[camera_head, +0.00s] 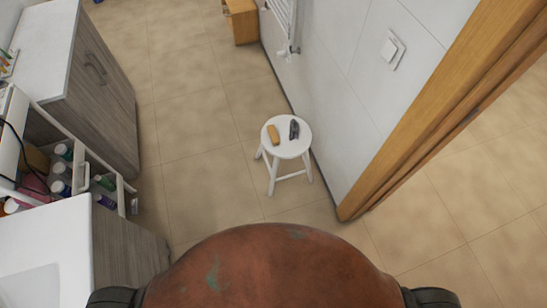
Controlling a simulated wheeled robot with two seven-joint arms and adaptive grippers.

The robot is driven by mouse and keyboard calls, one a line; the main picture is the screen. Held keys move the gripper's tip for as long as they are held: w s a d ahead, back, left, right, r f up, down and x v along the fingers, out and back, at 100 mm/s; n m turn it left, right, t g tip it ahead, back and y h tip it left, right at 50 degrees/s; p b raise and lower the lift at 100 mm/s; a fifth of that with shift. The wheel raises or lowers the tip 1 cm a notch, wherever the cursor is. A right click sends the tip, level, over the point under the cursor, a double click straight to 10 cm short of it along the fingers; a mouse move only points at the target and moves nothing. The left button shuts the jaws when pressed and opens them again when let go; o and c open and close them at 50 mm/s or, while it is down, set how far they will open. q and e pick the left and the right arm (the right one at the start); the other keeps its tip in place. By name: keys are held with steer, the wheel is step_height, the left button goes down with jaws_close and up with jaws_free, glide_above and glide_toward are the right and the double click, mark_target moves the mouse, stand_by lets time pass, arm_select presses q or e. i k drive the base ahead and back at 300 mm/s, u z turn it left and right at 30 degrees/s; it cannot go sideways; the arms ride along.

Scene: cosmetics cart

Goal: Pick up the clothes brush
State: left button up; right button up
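A small white round stool (287,150) stands on the floor beside the wall, ahead of me. Two small items lie apart on its seat. On the left is an oblong yellow-brown item (273,134) that looks like a wooden brush. On the right is a dark grey or black item (294,129), too small to identify for sure. I cannot tell for certain which one is the clothes brush. Neither of my grippers is in view.
A cart (118,184) with several bottles stands at the left, between a grey-wood cabinet (98,110) and a white-topped counter (65,225). A wooden door frame (395,165) and a wall border the stool on the right. The tiled floor (200,165) left of the stool is clear.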

mark_target(275, 138)
steer(key=u, duration=0.2)
steer(key=k, duration=0.3)
steer(key=z, duration=1.2)
steer(key=i, duration=1.2)
steer(key=u, duration=0.65)
